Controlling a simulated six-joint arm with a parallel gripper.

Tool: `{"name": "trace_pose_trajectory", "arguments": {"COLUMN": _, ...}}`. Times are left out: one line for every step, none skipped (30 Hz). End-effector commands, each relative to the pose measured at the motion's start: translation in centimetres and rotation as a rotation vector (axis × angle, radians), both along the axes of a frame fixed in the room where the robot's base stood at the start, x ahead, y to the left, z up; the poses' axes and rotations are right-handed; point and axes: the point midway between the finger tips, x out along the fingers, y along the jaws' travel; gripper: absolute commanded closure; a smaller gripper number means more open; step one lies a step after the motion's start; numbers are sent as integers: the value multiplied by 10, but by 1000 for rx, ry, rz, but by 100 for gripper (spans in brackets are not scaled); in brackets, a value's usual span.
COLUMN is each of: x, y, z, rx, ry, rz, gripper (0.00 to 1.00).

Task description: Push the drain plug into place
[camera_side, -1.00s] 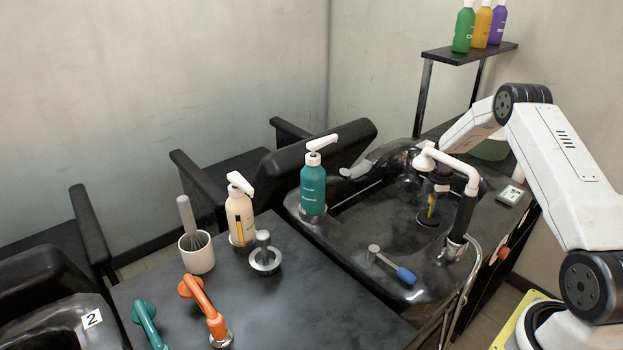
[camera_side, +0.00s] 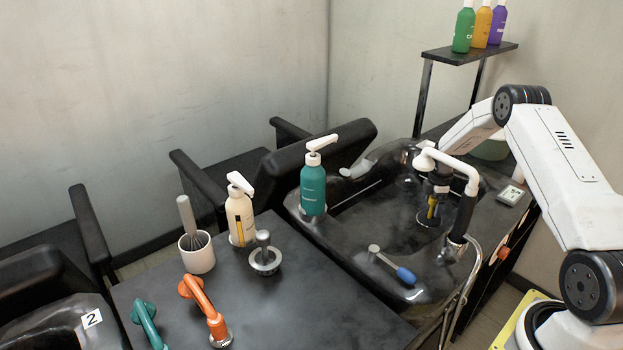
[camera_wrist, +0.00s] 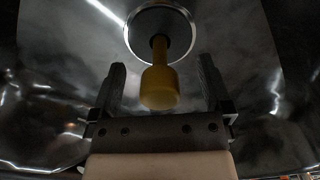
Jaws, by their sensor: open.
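In the side view the yellow knob (camera_side: 432,208) shows low in the basin, partly hidden by my gripper. My gripper (camera_wrist: 161,72) is open, with one finger on each side of the knob and a visible gap on both sides. In the side view my gripper (camera_side: 431,210) points down into the basin.
A white spray-head faucet (camera_side: 450,165) with a black handle arches close in front of my gripper. A teal pump bottle (camera_side: 313,190) stands at the left rim. The black counter (camera_side: 310,300) holds several other items.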

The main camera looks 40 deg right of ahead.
Motion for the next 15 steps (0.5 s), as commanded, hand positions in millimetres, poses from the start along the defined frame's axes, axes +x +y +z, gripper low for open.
{"name": "trace_pose_trajectory", "arguments": {"x": 0, "y": 0, "z": 0, "rx": 0, "ry": 0, "rz": 0, "gripper": 0}}
{"name": "trace_pose_trajectory", "arguments": {"x": 0, "y": 0, "z": 0, "rx": 0, "ry": 0, "rz": 0, "gripper": 0}}
{"name": "trace_pose_trajectory", "arguments": {"x": 0, "y": 0, "z": 0, "rx": 0, "ry": 0, "rz": 0, "gripper": 0}}
{"name": "trace_pose_trajectory", "arguments": {"x": 0, "y": 0, "z": 0, "rx": 0, "ry": 0, "rz": 0, "gripper": 0}}
{"name": "trace_pose_trajectory", "arguments": {"x": 0, "y": 0, "z": 0, "rx": 0, "ry": 0, "rz": 0, "gripper": 0}}
{"name": "trace_pose_trajectory", "arguments": {"x": 0, "y": 0, "z": 0, "rx": 0, "ry": 0, "rz": 0, "gripper": 0}}
{"name": "trace_pose_trajectory", "arguments": {"x": 0, "y": 0, "z": 1, "rx": 0, "ry": 0, "rz": 0, "gripper": 0}}
{"name": "trace_pose_trajectory", "arguments": {"x": 0, "y": 0, "z": 1, "rx": 0, "ry": 0, "rz": 0, "gripper": 0}}
{"name": "trace_pose_trajectory", "arguments": {"x": 0, "y": 0, "z": 2, "rx": 0, "ry": 0, "rz": 0, "gripper": 0}}
{"name": "trace_pose_trajectory", "arguments": {"x": 0, "y": 0, "z": 3, "rx": 0, "ry": 0, "rz": 0, "gripper": 0}}
{"name": "trace_pose_trajectory", "arguments": {"x": 0, "y": 0, "z": 4, "rx": 0, "ry": 0, "rz": 0, "gripper": 0}}
{"name": "trace_pose_trajectory", "arguments": {"x": 0, "y": 0, "z": 5, "rx": 0, "ry": 0, "rz": 0, "gripper": 0}}
{"name": "trace_pose_trajectory", "arguments": {"x": 0, "y": 0, "z": 6, "rx": -1, "ry": -1, "rz": 0, "gripper": 0}}
{"name": "trace_pose_trajectory", "arguments": {"x": 0, "y": 0, "z": 7, "rx": -1, "ry": -1, "rz": 0, "gripper": 0}}
{"name": "trace_pose_trajectory", "arguments": {"x": 0, "y": 0, "z": 8, "rx": -1, "ry": -1, "rz": 0, "gripper": 0}}
